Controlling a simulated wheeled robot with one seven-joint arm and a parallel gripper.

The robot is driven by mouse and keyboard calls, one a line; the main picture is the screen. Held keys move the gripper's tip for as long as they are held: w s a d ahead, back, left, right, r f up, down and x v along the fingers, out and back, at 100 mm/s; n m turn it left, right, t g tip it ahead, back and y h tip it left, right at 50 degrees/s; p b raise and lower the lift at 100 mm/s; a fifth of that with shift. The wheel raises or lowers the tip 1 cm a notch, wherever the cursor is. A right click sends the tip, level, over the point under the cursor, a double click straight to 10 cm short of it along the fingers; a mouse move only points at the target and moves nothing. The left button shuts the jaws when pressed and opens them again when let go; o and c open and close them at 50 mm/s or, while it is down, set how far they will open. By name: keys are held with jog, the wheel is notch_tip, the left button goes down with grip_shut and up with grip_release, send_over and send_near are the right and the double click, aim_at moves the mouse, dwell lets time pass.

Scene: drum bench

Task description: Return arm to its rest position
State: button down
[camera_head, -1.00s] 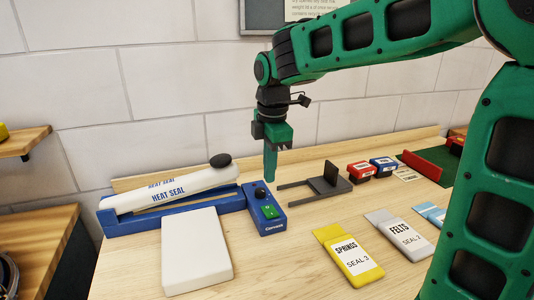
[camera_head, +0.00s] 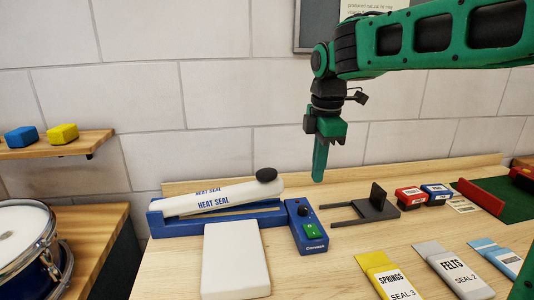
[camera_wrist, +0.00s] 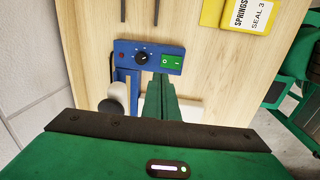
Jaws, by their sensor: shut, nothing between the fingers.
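My green gripper (camera_head: 319,160) hangs pointing down above the bench, its fingers together with nothing between them. It is above and a little right of the heat sealer (camera_head: 220,203), near the blue control box (camera_head: 307,228), and apart from both. In the wrist view my gripper (camera_wrist: 160,88) shows its fingers closed, with the control box (camera_wrist: 148,57) beyond them. My arm reaches in from the upper right in the head view.
A white block (camera_head: 236,262) lies before the sealer. A dark grey stand (camera_head: 375,207), red box (camera_head: 410,196) and blue box (camera_head: 437,193) stand right. Springs (camera_head: 386,276) and felts (camera_head: 450,268) packets lie in front. A drum (camera_head: 25,245) and a shelf (camera_head: 60,144) are left.

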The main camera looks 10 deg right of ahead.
jog(key=s+d+f+m, duration=0.4)
jog(key=s+d+m, duration=0.2)
jog(key=s+m, duration=0.2)
jog(key=s+d+f+m, duration=0.5)
jog(key=s+d+m, duration=0.2)
jog(key=s, duration=0.3)
jog(key=s+d+f+m+g, duration=0.1)
jog(key=s+d+f+m, duration=0.3)
jog(key=s+m, duration=0.5)
jog(key=shift+s+d+f, duration=0.2)
jog(key=shift+s+d, duration=0.1)
jog(key=shift+d, duration=0.35)
jog(key=shift+s+d+f, duration=0.2)
jog(key=shift+s+d, duration=0.1)
jog(key=shift+d, duration=0.3)
